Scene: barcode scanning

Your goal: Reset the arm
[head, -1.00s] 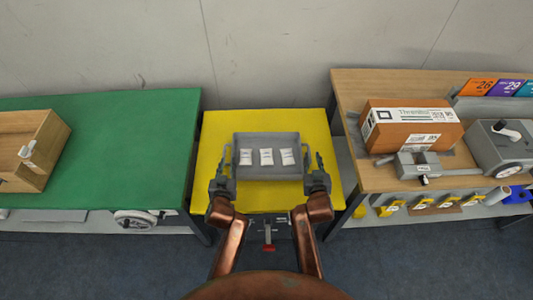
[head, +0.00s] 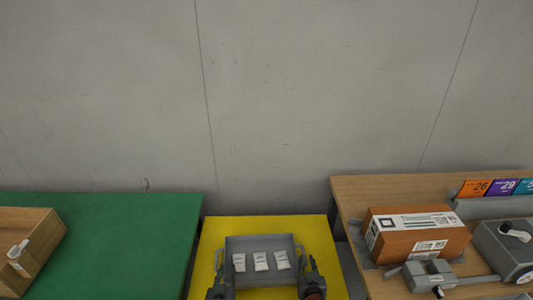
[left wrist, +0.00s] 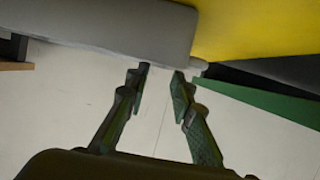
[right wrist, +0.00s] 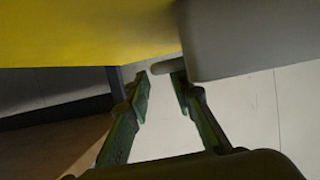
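A grey bin (head: 262,243) stands on the yellow table (head: 315,230) in the head view, holding three white packets (head: 261,261) in a row. My left gripper (head: 218,258) is beside the bin's left side, and my right gripper (head: 304,256) is beside its right side. In the left wrist view, the left fingers (left wrist: 160,74) are apart with nothing between them, and the bin (left wrist: 110,22) lies beyond. In the right wrist view, the right fingers (right wrist: 160,80) are apart too. A small bin knob (right wrist: 165,67) shows near their tips. The lower arms are cut off in the head view.
A green table (head: 120,235) at left carries a wooden box (head: 45,245) with a scanner-like white item (head: 18,250). A wooden table (head: 365,190) at right holds a cardboard box (head: 420,232), a grey device (head: 432,273) and number cards (head: 503,187). A bare wall stands behind.

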